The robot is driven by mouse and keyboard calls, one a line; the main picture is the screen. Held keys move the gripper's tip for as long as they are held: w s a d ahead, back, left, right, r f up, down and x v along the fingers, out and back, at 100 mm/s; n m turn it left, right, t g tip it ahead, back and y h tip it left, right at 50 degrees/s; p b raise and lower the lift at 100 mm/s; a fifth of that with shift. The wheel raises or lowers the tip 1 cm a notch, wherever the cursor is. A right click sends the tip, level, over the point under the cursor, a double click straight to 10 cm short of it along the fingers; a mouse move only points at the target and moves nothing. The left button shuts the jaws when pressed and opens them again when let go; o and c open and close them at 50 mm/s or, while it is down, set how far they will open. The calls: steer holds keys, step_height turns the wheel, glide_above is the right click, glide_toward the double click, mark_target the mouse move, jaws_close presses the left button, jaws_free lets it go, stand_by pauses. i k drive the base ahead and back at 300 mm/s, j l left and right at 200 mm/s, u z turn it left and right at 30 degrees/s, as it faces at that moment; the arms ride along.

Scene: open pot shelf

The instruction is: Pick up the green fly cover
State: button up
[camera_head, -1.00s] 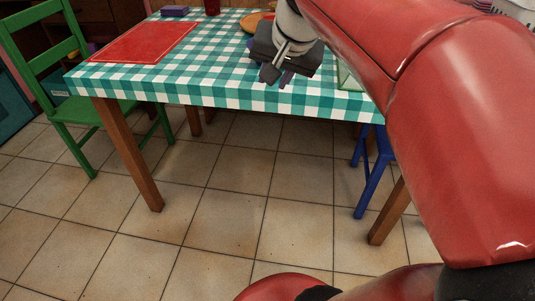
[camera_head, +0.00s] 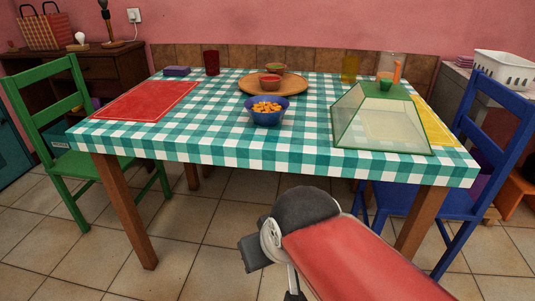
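The green fly cover (camera_head: 382,118) stands on the right part of the checked table (camera_head: 230,150), near its front edge. It has a green frame, pale see-through sides and a green knob (camera_head: 385,84) on top. It stands partly over a yellow placemat. My gripper (camera_head: 268,272) is low in front of the table, below and to the left of the cover and well apart from it. Its fingers are mostly hidden or too unclear to tell whether they are open.
A blue bowl of orange snacks (camera_head: 266,110) and a round wooden board with small bowls (camera_head: 250,84) stand left of the cover. Yellow (camera_head: 349,68) and red glasses (camera_head: 212,62) stand behind. A blue chair (camera_head: 490,150) is at right, a green chair (camera_head: 55,120) at left.

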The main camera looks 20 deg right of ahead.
mark_target(382, 116)
steer(key=z, duration=1.4)
